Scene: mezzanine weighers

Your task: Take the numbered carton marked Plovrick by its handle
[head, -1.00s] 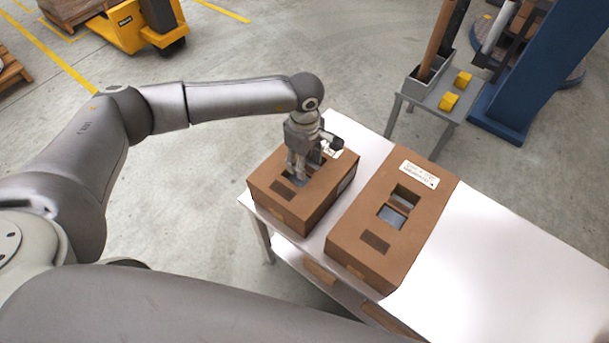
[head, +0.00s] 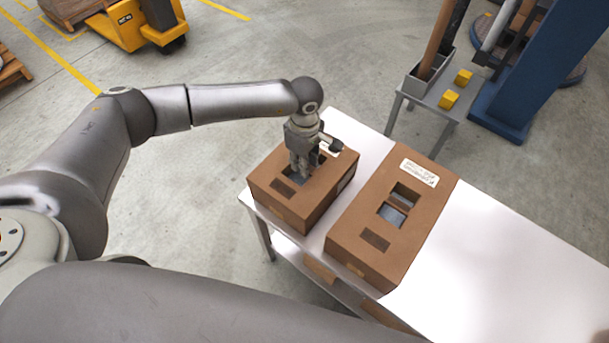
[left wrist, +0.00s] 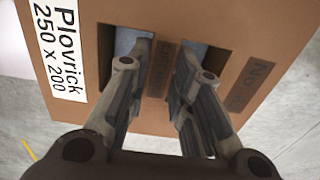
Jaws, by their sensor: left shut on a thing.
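The Plovrick carton (head: 316,205) is a brown box at the left end of the white table in the head view. In the left wrist view its top (left wrist: 225,22) shows a white label (left wrist: 62,45) reading "Plovrick 250 x 200" and a dark patch starting "No". A cardboard strip, the handle (left wrist: 157,72), lies between two cut-out openings. My left gripper (head: 298,172) reaches down into these openings. Its two fingers (left wrist: 160,70) stand on either side of the strip and are shut on it. My right gripper is not in view.
A second, longer brown carton (head: 372,262) with a handwritten-looking label stands to the right on the white table (head: 490,260). The table's right part is bare. Behind are a small grey stand (head: 440,110) with yellow blocks, a blue post (head: 535,75) and a yellow pallet truck (head: 125,25).

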